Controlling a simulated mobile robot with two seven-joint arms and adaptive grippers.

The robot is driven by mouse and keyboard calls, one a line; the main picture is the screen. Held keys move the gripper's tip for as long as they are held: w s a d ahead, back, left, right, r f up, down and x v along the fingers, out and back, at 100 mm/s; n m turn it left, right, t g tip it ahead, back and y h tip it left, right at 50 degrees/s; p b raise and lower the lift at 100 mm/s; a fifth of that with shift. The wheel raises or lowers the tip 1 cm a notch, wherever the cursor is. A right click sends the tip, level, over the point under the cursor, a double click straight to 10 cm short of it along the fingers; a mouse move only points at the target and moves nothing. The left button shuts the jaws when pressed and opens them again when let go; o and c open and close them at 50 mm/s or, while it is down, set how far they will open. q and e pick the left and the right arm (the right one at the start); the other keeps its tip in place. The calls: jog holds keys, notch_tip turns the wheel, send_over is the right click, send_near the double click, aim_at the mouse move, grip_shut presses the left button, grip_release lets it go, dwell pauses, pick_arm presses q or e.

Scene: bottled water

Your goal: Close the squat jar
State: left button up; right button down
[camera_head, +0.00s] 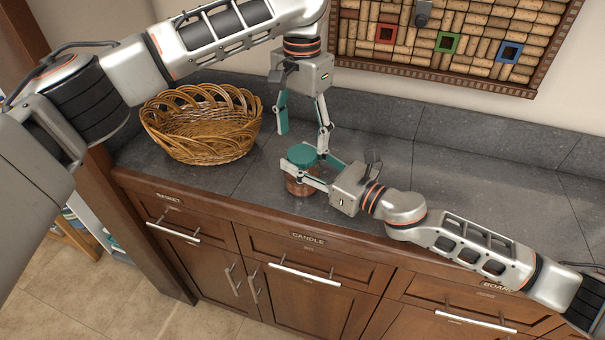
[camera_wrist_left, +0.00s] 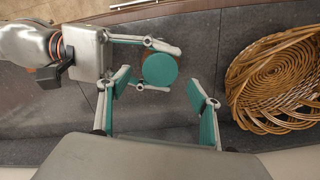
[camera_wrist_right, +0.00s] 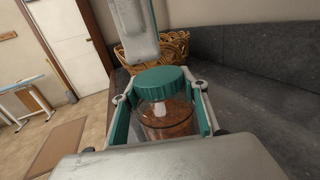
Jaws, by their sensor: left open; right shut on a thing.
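The squat jar (camera_head: 300,188) stands on the grey counter near its front edge. It is clear with brown contents, which show in the right wrist view (camera_wrist_right: 170,122). A teal lid (camera_head: 302,155) sits level on its mouth; I cannot tell whether it is tight. The lid also shows in the left wrist view (camera_wrist_left: 160,69) and the right wrist view (camera_wrist_right: 162,81). My right gripper (camera_head: 301,170) is shut on the jar, with a finger on each side of its body. My left gripper (camera_head: 303,130) is open and empty, pointing down above and behind the lid.
A wicker basket (camera_head: 205,130) stands on the counter (camera_head: 480,195) left of the jar. A cork board (camera_head: 450,40) hangs on the wall behind. The counter's back right part is clear. Drawers and cabinets (camera_head: 310,290) lie below the front edge.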

pick_arm(q)
jog(key=o, duration=0.6)
jog(key=shift+c, duration=0.2)
pick_arm(e)
jog(key=shift+s+d+f, duration=0.1)
jog(key=shift+f, duration=0.65)
pick_arm(q)
notch_tip(320, 180, up, 12)
jog(key=shift+s, duration=0.1)
pick_arm(e)
jog(key=c, duration=1.1)
grip_release()
jog(key=shift+o, duration=0.2)
jog(key=shift+r, duration=0.1)
jog(key=shift+r, duration=0.2)
